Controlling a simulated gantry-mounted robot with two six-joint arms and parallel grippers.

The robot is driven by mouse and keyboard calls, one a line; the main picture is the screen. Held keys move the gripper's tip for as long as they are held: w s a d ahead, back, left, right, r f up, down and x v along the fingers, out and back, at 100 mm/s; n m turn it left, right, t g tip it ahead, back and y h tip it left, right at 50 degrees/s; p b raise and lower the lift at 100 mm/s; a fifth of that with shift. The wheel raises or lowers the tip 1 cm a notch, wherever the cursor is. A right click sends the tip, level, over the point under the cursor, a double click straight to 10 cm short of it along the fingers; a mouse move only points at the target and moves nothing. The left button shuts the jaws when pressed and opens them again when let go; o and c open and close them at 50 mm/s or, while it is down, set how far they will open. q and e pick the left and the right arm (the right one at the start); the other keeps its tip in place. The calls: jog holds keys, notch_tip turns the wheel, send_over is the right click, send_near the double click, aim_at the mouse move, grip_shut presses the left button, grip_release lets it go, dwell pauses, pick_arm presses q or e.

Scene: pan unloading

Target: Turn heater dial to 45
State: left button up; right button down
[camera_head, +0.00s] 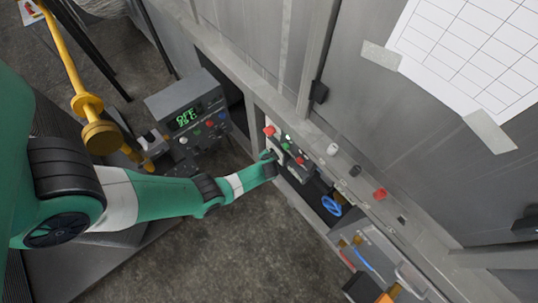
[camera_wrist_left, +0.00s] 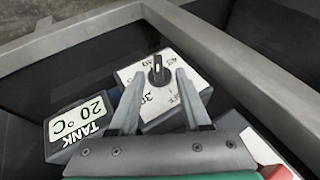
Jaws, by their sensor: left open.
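The heater dial (camera_wrist_left: 158,72) is a black knob on a white face plate (camera_wrist_left: 160,98) printed with numbers, "30" among them, seen upside down in the left wrist view. A pale mark runs along the knob, but I cannot tell exactly which number it points to. My left gripper (camera_wrist_left: 159,78) is open, with one finger on each side of the knob and its tips close to it; contact cannot be told. In the head view my left arm reaches to the panel, and its gripper (camera_head: 272,156) is largely hidden there. My right gripper is not in view.
A display (camera_wrist_left: 80,118) beside the dial reads "TANK 20 °C". Metal frame bars (camera_wrist_left: 235,65) surround the dial. In the head view, a grey control box (camera_head: 188,110) stands left of the panel, which carries red (camera_head: 379,194) and other knobs. A blue handwheel (camera_head: 331,205) sits below.

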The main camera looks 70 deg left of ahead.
pick_arm(q)
jog(key=b+x, duration=0.2)
jog(key=x, duration=0.2)
jog(key=shift+d+f, duration=0.1)
jog(key=shift+f, duration=0.05)
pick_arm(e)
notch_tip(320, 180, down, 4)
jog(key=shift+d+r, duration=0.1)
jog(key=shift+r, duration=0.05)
pick_arm(q)
grip_shut()
